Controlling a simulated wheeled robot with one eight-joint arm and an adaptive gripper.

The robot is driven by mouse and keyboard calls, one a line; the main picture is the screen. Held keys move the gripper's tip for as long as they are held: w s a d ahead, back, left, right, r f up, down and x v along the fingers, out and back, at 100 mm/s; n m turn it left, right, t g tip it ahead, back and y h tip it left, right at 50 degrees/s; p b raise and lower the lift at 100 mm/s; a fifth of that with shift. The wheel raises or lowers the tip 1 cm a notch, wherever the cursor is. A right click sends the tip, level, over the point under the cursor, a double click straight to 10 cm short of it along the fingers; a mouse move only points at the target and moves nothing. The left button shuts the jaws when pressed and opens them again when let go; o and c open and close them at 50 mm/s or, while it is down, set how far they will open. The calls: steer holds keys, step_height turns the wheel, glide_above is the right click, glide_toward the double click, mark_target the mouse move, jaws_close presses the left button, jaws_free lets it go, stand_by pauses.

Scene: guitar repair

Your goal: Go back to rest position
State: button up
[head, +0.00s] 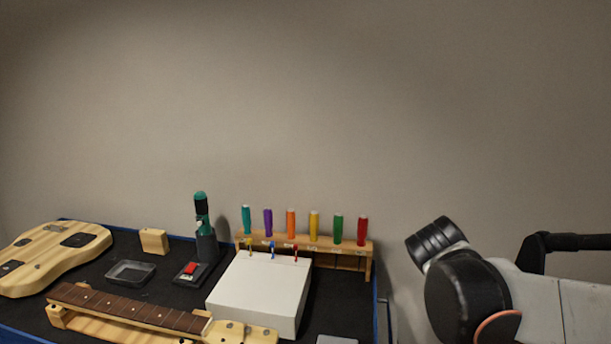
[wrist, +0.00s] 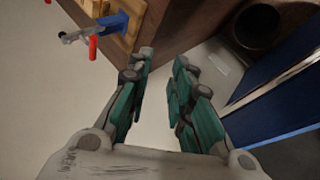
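My gripper (wrist: 160,75) shows in the wrist view with its two green-padded fingers apart and nothing between them. It is off the work surface, beside a brown wooden face and above a pale floor. In the head view my arm is at the lower right, to the right of the workbench (head: 330,310), and the gripper itself does not show there.
The bench holds a guitar body (head: 45,262), a guitar neck (head: 130,308), a white box (head: 260,290), a screwdriver rack (head: 345,258) and a clear tray (head: 131,272). A blue panel (wrist: 275,100) and a dark round bin (wrist: 257,28) are right of my gripper.

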steer(key=s+a+m+t+y, duration=0.1)
steer(key=s+a+t+y, duration=0.3)
steer(key=s+a+y, duration=0.3)
steer(key=s+a, duration=0.3)
steer(key=a, duration=0.2)
steer(key=shift+s+a+f, duration=0.15)
steer(key=shift+a+f, duration=0.15)
steer(key=shift+a, duration=0.1)
steer(key=shift+d, duration=0.15)
stand_by(0.4)
